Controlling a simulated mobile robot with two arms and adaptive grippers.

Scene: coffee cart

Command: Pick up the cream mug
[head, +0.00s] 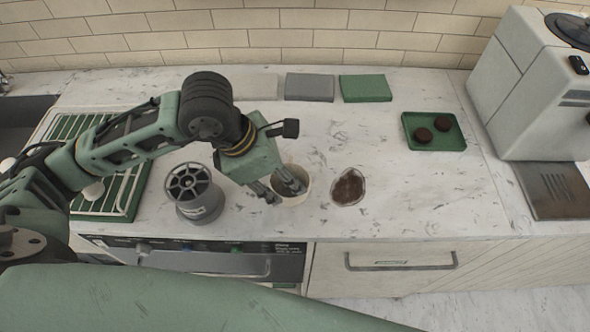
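The cream mug (295,201) stands on the marble counter near its front edge, left of a dark-filled bowl. My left gripper (284,194) reaches down to it from the upper left. One finger appears to be inside the mug's mouth and the other outside its left wall. The gripper and fingers hide much of the mug's left side and back. I cannot tell whether the fingers press on the wall. My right gripper is not in view.
A grey grinder-like container (196,194) stands close to the left. The bowl (348,187) sits just right of the mug. A green tray (434,131) with two dark round pieces and a white machine (535,90) are at the right. Folded cloths (310,87) lie behind.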

